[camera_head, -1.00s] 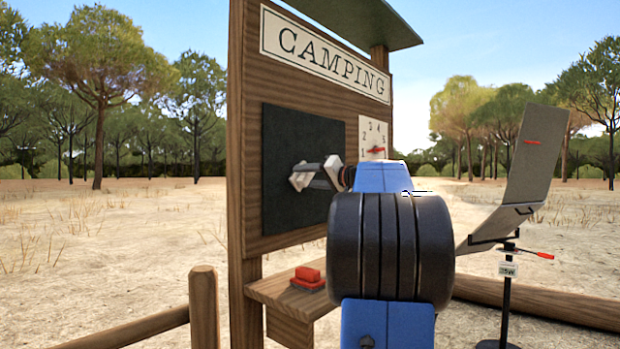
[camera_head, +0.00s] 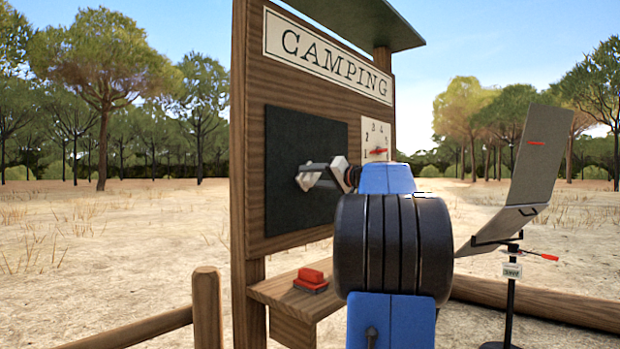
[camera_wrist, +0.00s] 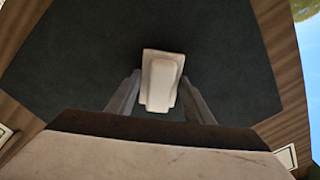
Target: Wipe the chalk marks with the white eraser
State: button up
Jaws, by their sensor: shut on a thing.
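The white eraser (camera_wrist: 161,82) is held between the two fingers of my gripper (camera_wrist: 160,88) in the wrist view. It is in front of the dark board (camera_wrist: 75,70); I cannot tell whether it touches the surface. In the head view my gripper (camera_head: 322,175) is over the middle of the dark board (camera_head: 285,140), and the eraser is hard to tell apart from the fingers there. I make out no chalk marks on the visible parts of the board. My arm and gripper hide its right and lower middle parts.
A red eraser-like block (camera_head: 311,279) lies on the wooden ledge (camera_head: 268,290) below the board. A tilted grey panel on a stand (camera_head: 530,160) is at right. Wooden rails (camera_head: 207,310) are low in front.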

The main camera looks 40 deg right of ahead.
aim_at(303, 177)
jog(key=shift+w+d, duration=0.2)
jog(key=shift+d, duration=3.2)
jog(key=d, duration=0.4)
jog(key=w+d, duration=0.1)
jog(key=d, duration=0.1)
jog(key=shift+d, duration=0.35)
jog(key=shift+s, duration=0.1)
jog(key=shift+s+a, duration=0.2)
jog(key=shift+a, duration=2.6)
jog(key=shift+s+a, duration=0.2)
jog(key=shift+a, duration=2.6)
jog(key=shift+s+a, duration=0.2)
jog(key=shift+a, duration=2.6)
jog(key=shift+s+f, duration=0.1)
jog(key=shift+s, duration=0.05)
jog(key=shift+s+d, duration=0.15)
jog(key=shift+s, duration=1.25)
jog(key=shift+s+d, duration=0.1)
jog(key=shift+s, duration=1.3)
jog(key=shift+s, duration=0.1)
